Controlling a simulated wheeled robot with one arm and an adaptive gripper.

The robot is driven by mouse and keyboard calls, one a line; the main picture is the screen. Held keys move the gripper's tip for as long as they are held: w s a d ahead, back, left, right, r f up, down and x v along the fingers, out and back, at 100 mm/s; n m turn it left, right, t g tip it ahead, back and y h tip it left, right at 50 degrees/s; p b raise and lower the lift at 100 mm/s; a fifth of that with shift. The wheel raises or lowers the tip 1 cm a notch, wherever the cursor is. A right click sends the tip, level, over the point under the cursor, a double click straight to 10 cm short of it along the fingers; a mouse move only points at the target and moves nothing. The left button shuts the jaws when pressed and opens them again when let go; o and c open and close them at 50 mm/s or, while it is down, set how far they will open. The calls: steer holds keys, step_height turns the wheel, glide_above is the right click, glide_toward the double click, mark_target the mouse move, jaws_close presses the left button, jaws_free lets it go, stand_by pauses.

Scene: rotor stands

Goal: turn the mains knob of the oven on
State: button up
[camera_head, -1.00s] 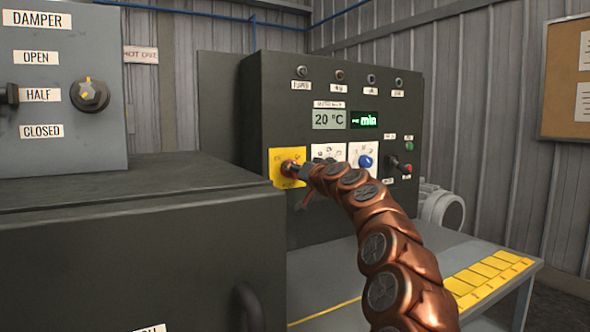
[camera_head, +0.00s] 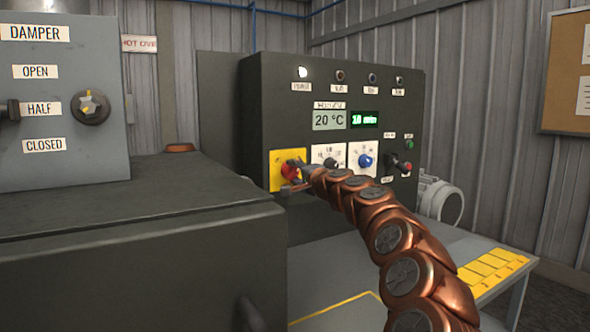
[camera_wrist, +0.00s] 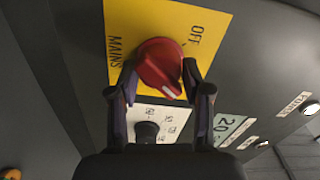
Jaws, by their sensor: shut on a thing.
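The red mains knob (camera_head: 290,171) sits on a yellow plate (camera_head: 279,157) at the lower left of the oven's control panel (camera_head: 290,115). In the wrist view the knob (camera_wrist: 158,62) fills the middle of the yellow plate (camera_wrist: 135,18), which reads MAINS and OFF. A white pointer mark shows on the knob's edge, turned away from the word OFF. My gripper (camera_wrist: 160,72) is shut on the knob, one finger on each side. In the head view my gripper (camera_head: 299,178) partly covers the knob. The power lamp (camera_head: 302,72) is lit white.
Displays read 20 °C (camera_head: 329,120) and 10 min (camera_head: 364,119). A black knob (camera_head: 330,163) and a blue knob (camera_head: 365,161) sit right of the mains knob, with a lever switch (camera_head: 402,165) beyond. A damper box (camera_head: 70,120) stands at left.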

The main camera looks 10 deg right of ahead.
steer(key=shift+m, duration=0.5)
steer(key=o, duration=1.2)
steer(key=shift+c, duration=0.2)
